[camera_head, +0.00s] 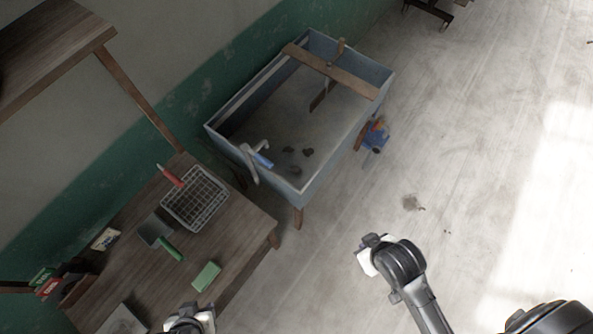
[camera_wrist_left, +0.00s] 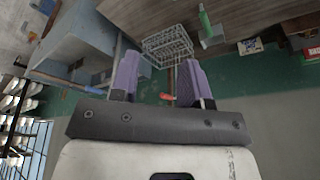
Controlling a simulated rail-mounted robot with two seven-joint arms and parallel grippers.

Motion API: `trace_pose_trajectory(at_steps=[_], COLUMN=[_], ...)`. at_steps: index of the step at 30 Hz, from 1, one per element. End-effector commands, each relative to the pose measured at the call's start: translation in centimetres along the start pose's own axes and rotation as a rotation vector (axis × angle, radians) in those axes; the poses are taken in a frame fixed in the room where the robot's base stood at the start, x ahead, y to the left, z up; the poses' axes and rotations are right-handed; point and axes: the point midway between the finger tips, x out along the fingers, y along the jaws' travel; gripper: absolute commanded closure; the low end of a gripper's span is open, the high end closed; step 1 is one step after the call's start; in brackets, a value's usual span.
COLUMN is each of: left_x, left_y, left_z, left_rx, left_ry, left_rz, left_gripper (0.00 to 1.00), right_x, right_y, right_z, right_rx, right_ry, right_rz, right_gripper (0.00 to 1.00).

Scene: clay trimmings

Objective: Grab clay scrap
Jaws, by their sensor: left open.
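Several small dark lumps, which look like clay scrap (camera_head: 308,152), lie on the floor of a blue-grey trough (camera_head: 209,134) in the head view. A dark crumbly patch (camera_head: 410,202) lies on the floor to the right of the trough; I cannot tell whether it is clay or a stain. My left gripper (camera_head: 190,320) is at the bottom edge of the head view, over the bench front and far from the lumps. In the left wrist view its purple fingers (camera_wrist_left: 157,88) are apart with nothing held. My right arm reaches in at lower right; its fingers are not clear.
A wooden bench (camera_head: 240,222) holds a wire basket (camera_head: 222,207), a red-handled tool (camera_head: 170,176), a green-handled scraper (camera_head: 170,248) and a green block (camera_head: 207,276). A wooden board (camera_head: 350,79) spans the trough. A blue item (camera_head: 376,138) stands beside it. Floor at right is open.

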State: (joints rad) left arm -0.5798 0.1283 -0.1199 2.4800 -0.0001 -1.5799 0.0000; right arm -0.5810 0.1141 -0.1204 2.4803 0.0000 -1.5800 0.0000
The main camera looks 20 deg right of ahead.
Motion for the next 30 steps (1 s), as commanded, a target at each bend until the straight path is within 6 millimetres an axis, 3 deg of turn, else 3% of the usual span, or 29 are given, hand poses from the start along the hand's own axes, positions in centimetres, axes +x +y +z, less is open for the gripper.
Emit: trace_pose_trajectory(at_steps=[5, 16, 30], left_x=[0.0, -0.01, 0.0], left_y=[0.04, 0.39, 0.13], left_z=[0.0, -0.07, 0.02], left_rx=[-0.002, -0.013, -0.004], left_ry=[0.0, 0.001, 0.0], left_rz=[0.001, 0.01, 0.003], left_gripper=[0.57, 0.24, 0.24], right_x=[0.0, 0.01, 0.01], right_y=[0.0, 0.24, 0.19], right_z=[0.01, 0.06, 0.04], right_rx=[0.0, -0.008, -0.006], right_ry=[0.0, -0.001, -0.001], right_rz=[0.0, 0.006, 0.005], right_gripper=[1.0, 1.0, 1.0])
